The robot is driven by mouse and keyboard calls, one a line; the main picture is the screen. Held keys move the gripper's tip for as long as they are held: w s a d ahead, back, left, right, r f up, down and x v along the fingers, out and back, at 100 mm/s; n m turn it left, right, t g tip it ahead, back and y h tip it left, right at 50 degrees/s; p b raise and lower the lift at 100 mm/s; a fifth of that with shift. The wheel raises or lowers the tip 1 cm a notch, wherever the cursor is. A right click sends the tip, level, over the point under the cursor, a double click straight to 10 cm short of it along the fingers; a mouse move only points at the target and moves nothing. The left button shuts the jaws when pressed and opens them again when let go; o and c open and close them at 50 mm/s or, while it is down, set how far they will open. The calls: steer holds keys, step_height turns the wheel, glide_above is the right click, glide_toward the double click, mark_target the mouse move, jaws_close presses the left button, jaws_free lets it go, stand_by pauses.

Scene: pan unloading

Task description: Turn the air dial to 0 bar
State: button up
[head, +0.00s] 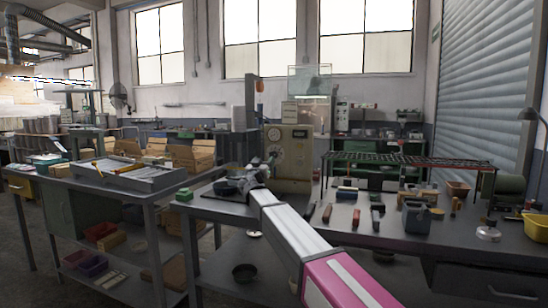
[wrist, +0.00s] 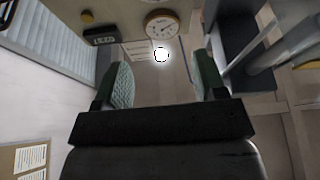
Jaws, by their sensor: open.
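A beige machine panel (head: 293,172) stands on the workbench in the head view. A round gauge (wrist: 161,26) with a white face and a brown rim is at the top of the wrist view; its reading is too small to tell. Below it is a bright white round spot (wrist: 161,54); I cannot tell whether it is the air dial or a light. My gripper (wrist: 163,80) is open, its two green pads apart with nothing between them. In the head view it is in front of the panel's left side, partly hidden by my own wrist.
A dark display (wrist: 101,35) and a yellow button (wrist: 87,16) are left of the gauge. A side table with a grey tray (head: 128,174) stands left.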

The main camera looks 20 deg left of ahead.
mark_target(274, 155)
steer(key=w, duration=1.2)
steer(key=shift+w+d+r, duration=0.1)
steer(key=shift+d+r, duration=0.15)
steer(key=c, duration=0.9)
